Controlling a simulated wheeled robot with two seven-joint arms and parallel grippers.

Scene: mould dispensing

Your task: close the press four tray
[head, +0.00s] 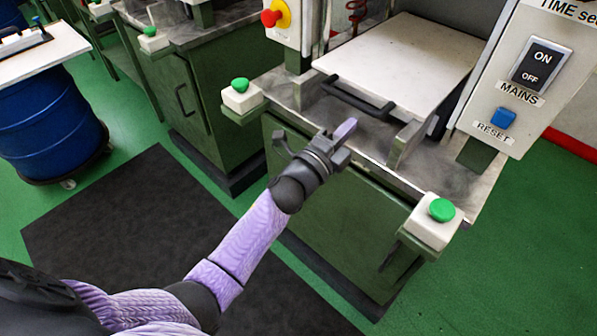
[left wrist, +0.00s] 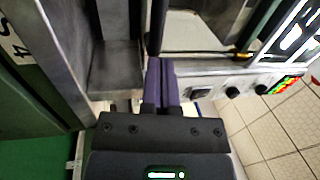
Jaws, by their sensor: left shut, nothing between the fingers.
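The press tray (head: 405,58) is a pale flat plate on the bed of the green press, with a black bar handle (head: 357,101) along its front edge. My left gripper (head: 345,131) is shut and empty, its purple fingers over the front edge of the press, just in front of and below the handle. I see a gap to the handle, but cannot judge its depth. My right gripper is out of view.
A control panel with a blue reset button (head: 502,118) stands right of the tray. Green push buttons sit at the press's front corners, left (head: 240,85) and right (head: 441,210). A second press (head: 185,85) and a blue drum (head: 45,125) stand to the left. A dark mat (head: 110,215) covers the floor.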

